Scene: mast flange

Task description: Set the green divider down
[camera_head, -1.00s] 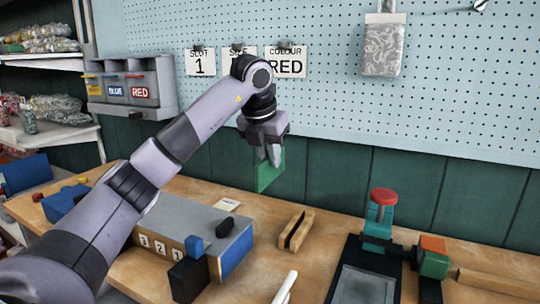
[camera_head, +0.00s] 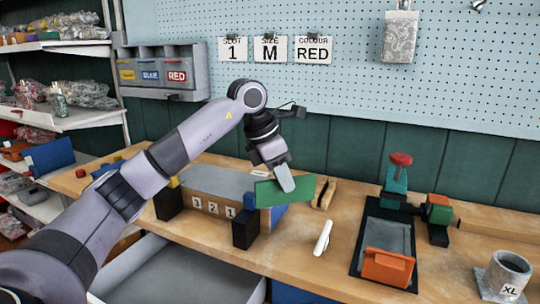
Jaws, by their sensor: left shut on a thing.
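The green divider (camera_head: 300,191) is a flat green plate held at the middle of the picture, close to the right end of the grey box numbered 3, 2, 1 (camera_head: 214,208). My left gripper (camera_head: 287,182) is shut on the divider, with one pale finger across its face. The divider hides part of the box's blue end (camera_head: 270,218). I cannot tell whether it touches the box or the bench. My right gripper is not in view.
A slotted wooden block (camera_head: 323,195) is right of the divider. A white handle-like piece (camera_head: 323,238) lies in front. A black-framed tray with an orange block (camera_head: 388,267) and a grey XL cup (camera_head: 503,275) stand further right. The bench (camera_head: 345,245) is clear between them.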

